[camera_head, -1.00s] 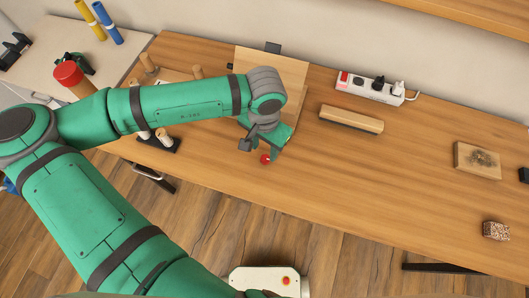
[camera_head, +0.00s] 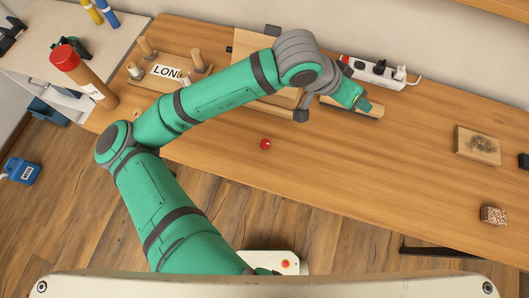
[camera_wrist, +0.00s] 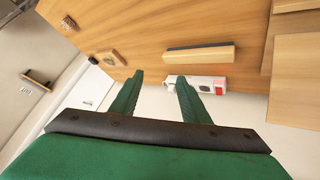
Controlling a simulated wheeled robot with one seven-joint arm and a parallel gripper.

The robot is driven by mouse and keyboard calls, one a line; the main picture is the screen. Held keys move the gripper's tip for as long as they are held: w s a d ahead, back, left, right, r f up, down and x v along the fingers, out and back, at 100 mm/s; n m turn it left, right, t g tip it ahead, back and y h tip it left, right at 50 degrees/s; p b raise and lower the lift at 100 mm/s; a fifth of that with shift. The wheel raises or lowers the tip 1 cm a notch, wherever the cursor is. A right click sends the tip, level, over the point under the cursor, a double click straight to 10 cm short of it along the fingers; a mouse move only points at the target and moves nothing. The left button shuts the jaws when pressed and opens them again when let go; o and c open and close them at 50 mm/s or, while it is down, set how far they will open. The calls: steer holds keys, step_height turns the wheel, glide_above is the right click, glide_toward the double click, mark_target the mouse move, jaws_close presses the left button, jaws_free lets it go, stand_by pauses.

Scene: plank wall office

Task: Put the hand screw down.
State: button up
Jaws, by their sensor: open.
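My gripper (camera_head: 362,103) is at the upper middle of the head view, in front of a wooden bar. Its two green fingers are apart and empty in the wrist view (camera_wrist: 160,79). I cannot pick out the hand screw for certain. A small round red thing (camera_head: 265,144) lies alone on the table (camera_head: 390,165), left of and nearer than my gripper, touching only the tabletop. It is too small to tell whether it belongs to the hand screw. Upright wooden pegs (camera_head: 202,58) stand by a white label with "LON" on it; my arm partly hides that group.
The wooden bar (camera_head: 372,109) lies below a white power strip (camera_head: 380,72). A wooden board (camera_head: 250,42) stands behind my arm. A wooden block (camera_head: 477,146) and a small patterned box (camera_head: 493,215) are at the right. A brown cylinder with a red cap (camera_head: 85,75) stands left.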

steer(key=w+d+r+t+h, duration=0.1)
steer(key=d+r+t+h, duration=0.1)
steer(key=d+r+h, duration=0.65)
steer(key=w+a+r+n+t, duration=0.25)
steer(key=r+n+t, duration=0.25)
steer(key=r+t, duration=0.25)
steer(key=w+a+f+n+t+y, duration=0.2)
steer(key=a+f+n+t+y, duration=0.45)
steer(key=a+f+n, duration=0.2)
steer(key=s+a+f+n+y, duration=0.2)
steer(key=s+a+f+y, duration=0.15)
steer(key=f, duration=0.25)
steer(key=s+a+f+n+y, duration=0.1)
steer(key=s+a+f+y, duration=0.25)
steer(key=f, duration=0.35)
steer(key=s+a+f+m+g+y, duration=0.1)
steer(key=s+a+f+m, duration=0.2)
steer(key=s, duration=0.9)
steer(key=s+a+f+m+g+y, duration=0.2)
steer(key=s+a+f+m, duration=0.2)
steer(key=s+a+f, duration=0.4)
steer(key=s+a, duration=0.1)
steer(key=s, duration=0.3)
steer(key=shift+f, duration=0.2)
